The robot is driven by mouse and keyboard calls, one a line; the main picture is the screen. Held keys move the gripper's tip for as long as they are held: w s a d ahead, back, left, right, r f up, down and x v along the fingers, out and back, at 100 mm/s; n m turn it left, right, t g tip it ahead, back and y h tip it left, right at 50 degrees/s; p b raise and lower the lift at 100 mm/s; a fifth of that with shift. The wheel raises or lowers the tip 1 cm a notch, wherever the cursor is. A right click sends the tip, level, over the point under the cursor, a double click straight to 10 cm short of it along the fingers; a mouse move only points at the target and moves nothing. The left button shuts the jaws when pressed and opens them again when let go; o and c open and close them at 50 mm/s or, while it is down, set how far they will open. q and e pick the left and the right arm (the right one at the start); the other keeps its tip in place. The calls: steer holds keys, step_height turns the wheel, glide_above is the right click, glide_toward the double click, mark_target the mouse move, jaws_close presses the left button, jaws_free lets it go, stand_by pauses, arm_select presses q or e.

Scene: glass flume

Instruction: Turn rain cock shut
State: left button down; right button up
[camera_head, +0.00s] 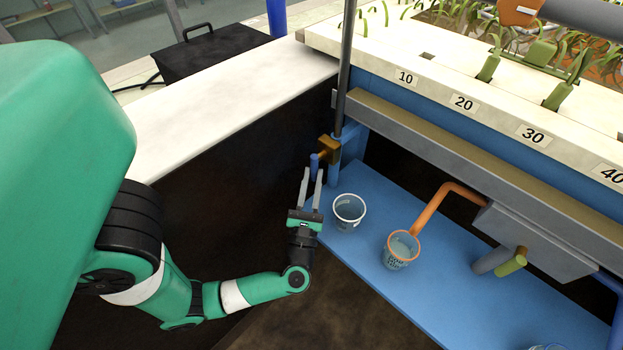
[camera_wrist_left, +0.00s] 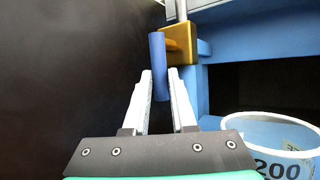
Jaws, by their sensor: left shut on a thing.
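The rain cock has a brass body (camera_head: 327,149) on the grey upright pipe at the flume's left end. Its blue lever (camera_head: 315,161) hangs down beside the body. In the left wrist view the brass body (camera_wrist_left: 180,44) is top centre and the lever (camera_wrist_left: 158,62) points down. My left gripper (camera_head: 312,178) reaches up from below, with its fingers on either side of the lever's lower end. In the left wrist view the gripper (camera_wrist_left: 160,82) is shut on that end. My right gripper is not in view.
A clear cup (camera_head: 348,213) stands on the blue shelf (camera_head: 372,186), close to the right of my left gripper; its rim also shows in the left wrist view (camera_wrist_left: 270,118). Another cup (camera_head: 401,252) stands under an orange spout (camera_head: 433,204). A dark panel (camera_head: 230,165) lies to the left.

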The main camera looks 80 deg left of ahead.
arm_select(q)
steer(key=c, duration=0.7)
jaws_free()
steer(key=shift+c, duration=0.2)
steer(key=v, duration=1.1)
steer(key=shift+d+f+p, duration=0.15)
steer(key=shift+d+p, duration=0.15)
steer(key=shift+s, duration=0.1)
